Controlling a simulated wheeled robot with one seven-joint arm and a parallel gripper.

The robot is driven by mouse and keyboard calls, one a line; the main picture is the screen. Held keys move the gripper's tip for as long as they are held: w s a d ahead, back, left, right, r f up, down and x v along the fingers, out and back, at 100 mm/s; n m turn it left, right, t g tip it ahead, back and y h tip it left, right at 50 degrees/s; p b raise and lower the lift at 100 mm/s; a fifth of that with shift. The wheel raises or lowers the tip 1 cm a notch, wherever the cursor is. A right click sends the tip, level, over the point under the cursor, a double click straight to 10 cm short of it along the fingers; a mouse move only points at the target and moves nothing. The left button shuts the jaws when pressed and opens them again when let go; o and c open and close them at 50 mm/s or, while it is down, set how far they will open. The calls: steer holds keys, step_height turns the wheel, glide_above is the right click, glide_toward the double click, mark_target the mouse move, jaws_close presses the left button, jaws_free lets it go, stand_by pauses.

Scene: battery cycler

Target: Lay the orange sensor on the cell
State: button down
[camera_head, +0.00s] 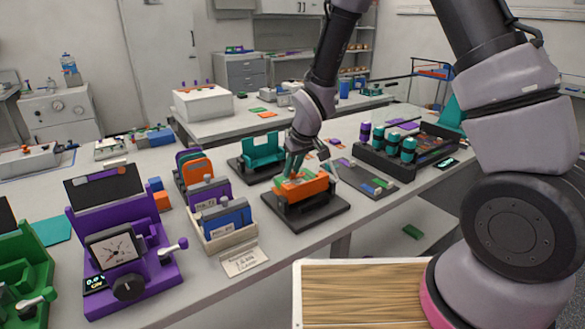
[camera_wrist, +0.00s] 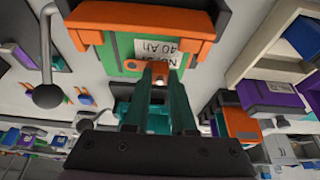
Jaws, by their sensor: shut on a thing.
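The cell (camera_wrist: 118,52), green with a white label reading "40 Ah", sits in an orange cradle (camera_wrist: 212,20). In the head view the orange cradle (camera_head: 312,187) stands on a black base, with a little of the green cell (camera_head: 284,184) showing. My gripper (camera_wrist: 158,78) has its teal fingers shut on the small orange sensor (camera_wrist: 142,66), which overlaps the cell's edge in the wrist view. I cannot tell whether the sensor touches the cell. In the head view my gripper (camera_head: 292,168) is directly over the cradle, and the sensor cannot be made out.
A lever with a dark ball knob (camera_wrist: 48,95) stands beside the cradle. A teal cradle (camera_head: 262,149) is behind it, and a beige rack with a blue block (camera_head: 226,216) is to its left. A black holder with several capped cylinders (camera_head: 390,155) is to the right.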

steer(key=shift+f, duration=0.25)
stand_by(0.3)
steer(key=c, duration=0.7)
jaws_free()
steer(key=v, duration=1)
steer(key=shift+s+r, duration=0.1)
steer(key=shift+r, duration=0.25)
steer(key=shift+d+r, duration=0.1)
